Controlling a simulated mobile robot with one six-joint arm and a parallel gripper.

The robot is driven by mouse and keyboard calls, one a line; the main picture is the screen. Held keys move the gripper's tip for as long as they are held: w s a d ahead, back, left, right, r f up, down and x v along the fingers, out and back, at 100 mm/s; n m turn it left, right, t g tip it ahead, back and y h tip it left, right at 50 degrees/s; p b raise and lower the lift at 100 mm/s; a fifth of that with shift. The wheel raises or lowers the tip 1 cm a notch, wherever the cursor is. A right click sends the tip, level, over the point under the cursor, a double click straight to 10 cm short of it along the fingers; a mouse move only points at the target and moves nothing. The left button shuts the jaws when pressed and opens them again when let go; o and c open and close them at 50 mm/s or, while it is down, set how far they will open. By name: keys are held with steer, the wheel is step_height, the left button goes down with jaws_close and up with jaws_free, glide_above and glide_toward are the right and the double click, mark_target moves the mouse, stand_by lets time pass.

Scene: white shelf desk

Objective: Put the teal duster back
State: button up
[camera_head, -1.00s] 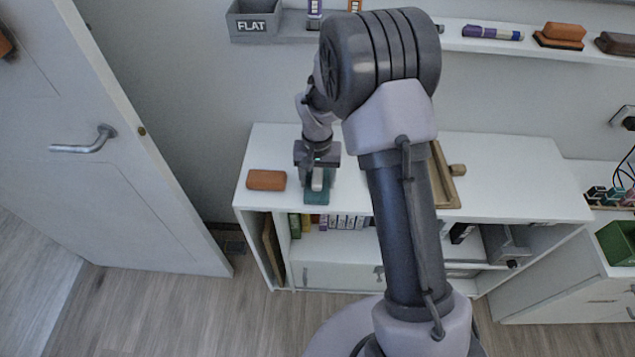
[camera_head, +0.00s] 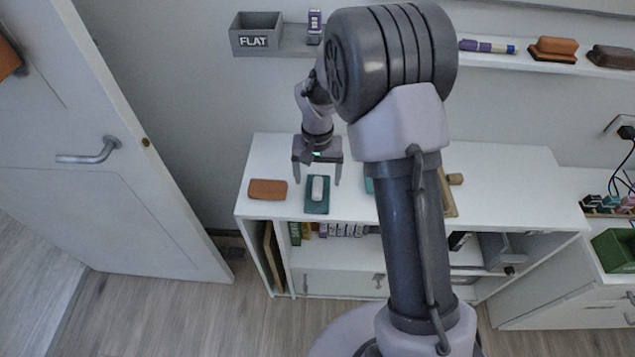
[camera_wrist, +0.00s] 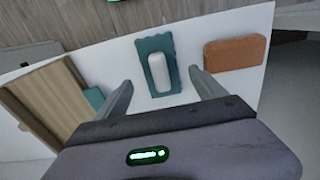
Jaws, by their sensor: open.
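The teal duster (camera_head: 311,208), a flat teal pad with a pale grip block on top, lies on the white cabinet top, right of an orange block (camera_head: 267,189). In the wrist view the teal duster (camera_wrist: 146,47) shows its wavy edge and lies between and just beyond my fingertips. My gripper (camera_head: 317,181) is open and empty, above and behind the duster, with its fingers apart on either side; its fingers also show in the wrist view (camera_wrist: 160,79).
A wooden tray (camera_wrist: 52,92) with a small teal piece (camera_wrist: 95,97) beside it is on the same top, partly behind my arm. A wall ledge (camera_head: 490,55) holds a grey FLAT bin (camera_head: 256,41), a purple marker (camera_head: 487,46), an orange duster (camera_head: 554,46) and a brown one (camera_head: 612,56).

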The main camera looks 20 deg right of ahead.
mark_target(317, 189)
steer(key=s+a+r+t+p, duration=0.1)
steer(key=s+r, duration=0.3)
steer(key=r, duration=0.7)
steer(key=s+a+r+t+p, duration=0.1)
steer(key=s+r, duration=0.4)
steer(key=r, duration=0.5)
steer(key=s+a+r+t+y, duration=0.1)
steer(key=s+r+t, duration=0.1)
steer(key=s, duration=0.6)
steer(key=s+a+r+t+y+b, duration=0.1)
steer(key=s+r, duration=0.1)
steer(key=s, duration=0.6)
steer(key=shift+r+m+t, duration=0.25)
steer(key=shift+m+t, duration=0.15)
steer(key=shift+s, duration=0.1)
